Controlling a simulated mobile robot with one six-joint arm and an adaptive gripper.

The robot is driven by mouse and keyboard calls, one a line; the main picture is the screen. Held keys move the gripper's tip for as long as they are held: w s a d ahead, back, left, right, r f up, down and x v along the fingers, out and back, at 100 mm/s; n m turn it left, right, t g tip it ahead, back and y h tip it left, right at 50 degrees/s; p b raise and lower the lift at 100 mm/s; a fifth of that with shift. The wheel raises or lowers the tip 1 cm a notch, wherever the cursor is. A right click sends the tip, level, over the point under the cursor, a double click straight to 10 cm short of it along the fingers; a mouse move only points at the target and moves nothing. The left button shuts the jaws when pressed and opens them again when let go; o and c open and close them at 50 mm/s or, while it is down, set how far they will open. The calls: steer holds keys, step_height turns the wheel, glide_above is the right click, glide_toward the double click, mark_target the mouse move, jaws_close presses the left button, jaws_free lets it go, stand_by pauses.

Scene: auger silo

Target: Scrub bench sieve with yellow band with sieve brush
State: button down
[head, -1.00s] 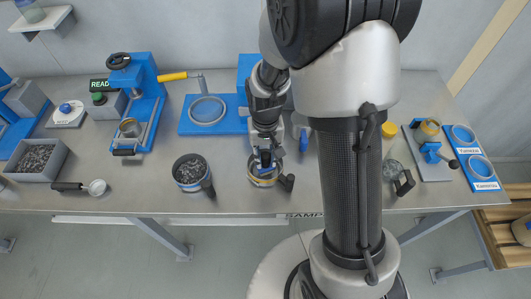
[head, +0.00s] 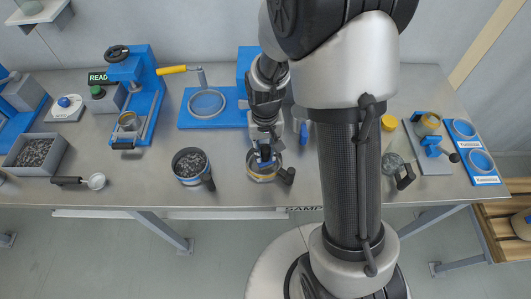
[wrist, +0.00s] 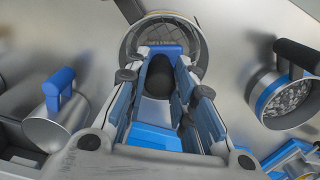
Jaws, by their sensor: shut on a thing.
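The bench sieve with the yellow band (head: 263,178) stands near the front edge of the bench, its black handle to the right. It also shows at the top of the wrist view (wrist: 195,24), with dark mesh inside its round rim. My gripper (head: 264,156) is over the sieve, pointing down into its opening, and partly hides it. My gripper (wrist: 160,65) is shut on the sieve brush, whose blue part (wrist: 150,137) shows between the fingers. Whether the bristles touch the mesh is hidden.
A blue-banded pot of dark granules (head: 188,163) stands left of the sieve, with a black-handled scoop (head: 75,181) farther left. A metal cup with a blue handle (wrist: 58,112) is on the wrist view's left. A glass jug (head: 397,168) stands right. Bare bench lies between them.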

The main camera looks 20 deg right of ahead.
steer(key=shift+w, duration=0.2)
steer(key=shift+w+d+f, duration=0.1)
steer(key=shift+w+d, duration=0.15)
steer(key=shift+w, duration=0.35)
steer(key=shift+w+d+f, duration=0.1)
steer(key=shift+w+d, duration=0.1)
steer(key=shift+w, duration=0.35)
steer(key=shift+s+f, duration=0.1)
steer(key=shift+f, duration=0.05)
steer(key=shift+s+a, duration=0.25)
steer(key=shift+s, duration=0.4)
steer(key=shift+s+a, duration=0.2)
steer(key=shift+s, duration=0.4)
steer(key=shift+s+a, duration=0.2)
steer(key=shift+s, duration=0.4)
steer(key=shift+s+a, duration=0.15)
steer(key=shift+s, duration=0.4)
